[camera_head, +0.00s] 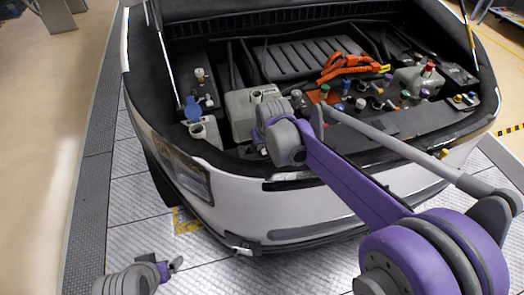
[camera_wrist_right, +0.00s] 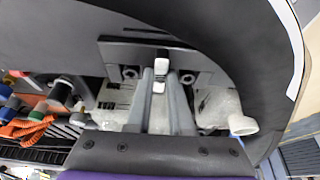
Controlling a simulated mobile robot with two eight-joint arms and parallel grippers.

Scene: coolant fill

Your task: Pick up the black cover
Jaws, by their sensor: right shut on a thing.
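My right gripper (camera_head: 262,126) is over the front edge of the engine bay, beside the grey-white tank (camera_head: 240,108). In the head view the fingertips and the piece are mostly hidden by the wrist. My left gripper (camera_head: 168,268) is low at the lower left, over the floor, away from the car; its jaw opening is unclear.
A smaller white tank with an open neck (camera_head: 205,132) and a blue cap (camera_head: 192,109) stands left of the larger tank. Orange cables (camera_head: 345,66) and several coloured caps lie to the right. The white front bumper (camera_head: 330,205) and raised hood struts border the bay.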

